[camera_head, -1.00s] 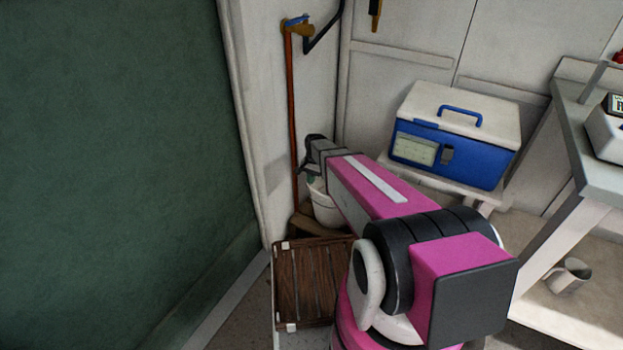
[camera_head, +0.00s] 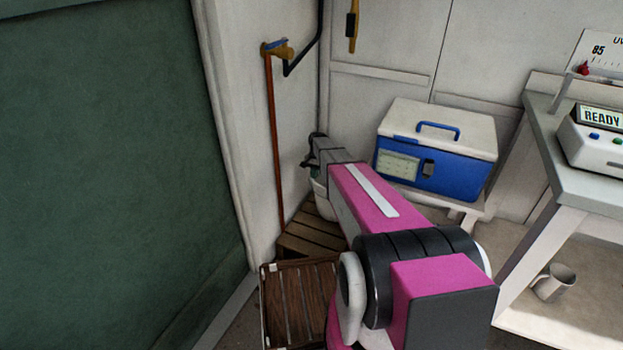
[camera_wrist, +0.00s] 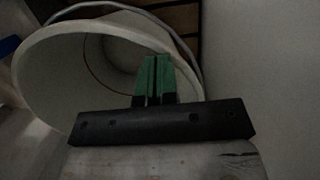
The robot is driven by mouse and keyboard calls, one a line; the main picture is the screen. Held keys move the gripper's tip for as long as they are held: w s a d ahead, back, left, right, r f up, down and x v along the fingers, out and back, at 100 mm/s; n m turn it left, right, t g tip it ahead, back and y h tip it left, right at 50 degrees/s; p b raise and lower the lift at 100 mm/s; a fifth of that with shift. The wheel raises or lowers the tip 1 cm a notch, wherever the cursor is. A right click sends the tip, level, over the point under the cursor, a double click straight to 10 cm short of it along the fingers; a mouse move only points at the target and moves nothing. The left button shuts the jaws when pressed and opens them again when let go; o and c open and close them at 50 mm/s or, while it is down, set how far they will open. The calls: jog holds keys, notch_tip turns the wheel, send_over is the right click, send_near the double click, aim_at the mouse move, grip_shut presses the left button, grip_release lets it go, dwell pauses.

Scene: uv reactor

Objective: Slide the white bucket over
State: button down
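The white bucket (camera_head: 321,197) stands in the corner in the head view, mostly hidden behind my arm. In the wrist view the white bucket (camera_wrist: 45,75) shows its open mouth, pale rim and a thin grey handle. My gripper (camera_wrist: 156,62) has green fingers close together, with only a thin dark line between them. They show in front of the bucket's mouth; whether they touch its wall is unclear. In the head view the fingers are mostly hidden by my arm near the bucket's top. The near part of the rim is hidden behind the gripper body.
A brown slatted crate (camera_head: 290,300) is nearer. A blue and white box (camera_head: 440,165) sits on a low stand to the right. A grey bench (camera_head: 575,180) and a mug (camera_head: 553,283) are farther right. A wall borders the left.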

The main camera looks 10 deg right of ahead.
jog(key=shift+w+d+f, duration=0.2)
jog(key=shift+w+f, duration=0.05)
jog(key=shift+f, duration=0.2)
jog(key=shift+r, duration=0.75)
jog(key=w+d, duration=0.7)
jog(key=w, duration=0.2)
jog(key=s+a+r+n, duration=0.2)
jog(key=s+r, duration=0.3)
jog(key=s, duration=0.9)
jog(key=s+a+r+n+t, duration=0.1)
jog(key=s+a+r, duration=0.4)
jog(key=s, duration=0.9)
jog(key=s+a+r+n+h, duration=0.1)
jog(key=s+a+r+n, duration=0.3)
jog(key=s, duration=1.1)
jog(key=shift+a+r+t, duration=0.2)
jog(key=shift+r+t, duration=0.1)
jog(key=shift+r, duration=0.15)
